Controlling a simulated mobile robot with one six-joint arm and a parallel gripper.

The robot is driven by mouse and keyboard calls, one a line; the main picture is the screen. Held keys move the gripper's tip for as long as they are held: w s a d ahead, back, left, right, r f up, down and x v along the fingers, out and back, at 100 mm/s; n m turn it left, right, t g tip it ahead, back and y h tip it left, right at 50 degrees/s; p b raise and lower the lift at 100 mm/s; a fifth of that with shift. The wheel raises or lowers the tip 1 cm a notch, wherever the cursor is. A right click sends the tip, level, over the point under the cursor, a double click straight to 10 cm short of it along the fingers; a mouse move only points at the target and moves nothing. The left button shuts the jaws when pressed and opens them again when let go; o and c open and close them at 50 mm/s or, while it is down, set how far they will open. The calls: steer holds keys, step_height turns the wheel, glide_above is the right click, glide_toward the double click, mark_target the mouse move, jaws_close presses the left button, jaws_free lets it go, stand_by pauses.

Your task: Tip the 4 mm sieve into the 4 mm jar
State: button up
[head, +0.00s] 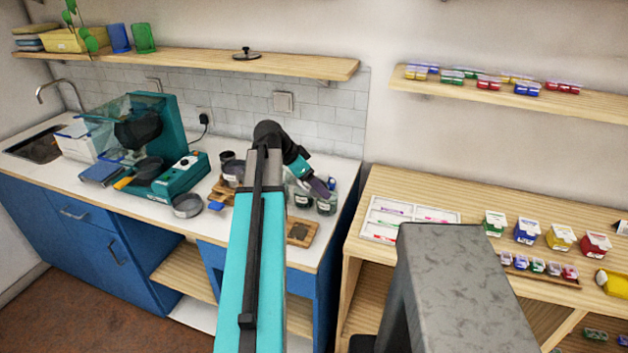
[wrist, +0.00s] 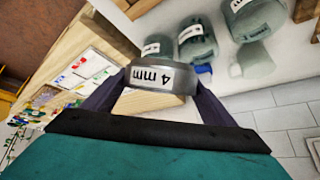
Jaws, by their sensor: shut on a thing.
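The 4 mm sieve (wrist: 150,75), a short grey ring with a white "4 mm" label, sits between the fingers of my gripper (wrist: 160,84) in the wrist view. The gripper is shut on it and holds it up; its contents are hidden. In the head view my gripper (head: 320,187) is over the right end of the white counter, close to the jars. Several greenish glass jars stand there, one of them a jar (head: 326,204) at the right. They also show in the wrist view as labelled jars (wrist: 196,42). I cannot read which is the 4 mm jar.
A wooden tray (head: 309,241) lies at the counter's front edge. Dark sieves (head: 187,205) and a teal machine (head: 160,125) stand to the left. A wooden shelf (head: 200,60) runs above. A separate wooden table (head: 480,255) with cards and small boxes stands right, past a gap.

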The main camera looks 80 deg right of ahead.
steer(key=shift+s+d+r+t+y+p, duration=0.15)
steer(key=shift+t+y+p, duration=0.1)
steer(key=shift+t+p, duration=0.35)
steer(key=shift+s+r+t+y+p, duration=0.15)
steer(key=shift+t+y+p, duration=0.15)
steer(key=shift+p, duration=0.45)
steer(key=shift+s+d+t+p, duration=0.1)
steer(key=shift+t+p, duration=0.3)
steer(key=shift+p, duration=0.15)
steer(key=shift+s+d+t+y+p, duration=0.15)
steer(key=shift+s+t+y+p, duration=0.1)
steer(key=shift+t+y+p, duration=0.5)
steer(key=shift+t, duration=0.25)
steer(key=shift+s+d+t+y+p, duration=0.15)
steer(key=shift+s+t+y+p, duration=0.2)
steer(key=shift+p, duration=0.45)
steer(key=shift+s+d+f+t+y+p, duration=0.1)
steer(key=shift+s+f+t+y+p, duration=0.15)
steer(key=shift+t+p, duration=0.4)
steer(key=shift+s+d+t+y+p, duration=0.15)
steer(key=shift+t+y+p, duration=0.25)
steer(key=shift+t+p, duration=0.3)
steer(key=shift+s+d+f+t+y+p, duration=0.1)
steer(key=shift+s+f+t+y+p, duration=0.15)
steer(key=shift+t+p, duration=0.4)
stand_by(1.5)
steer(key=shift+s+d+t+y+p, duration=0.2)
steer(key=shift+t+y+p, duration=0.15)
steer(key=shift+p, duration=0.35)
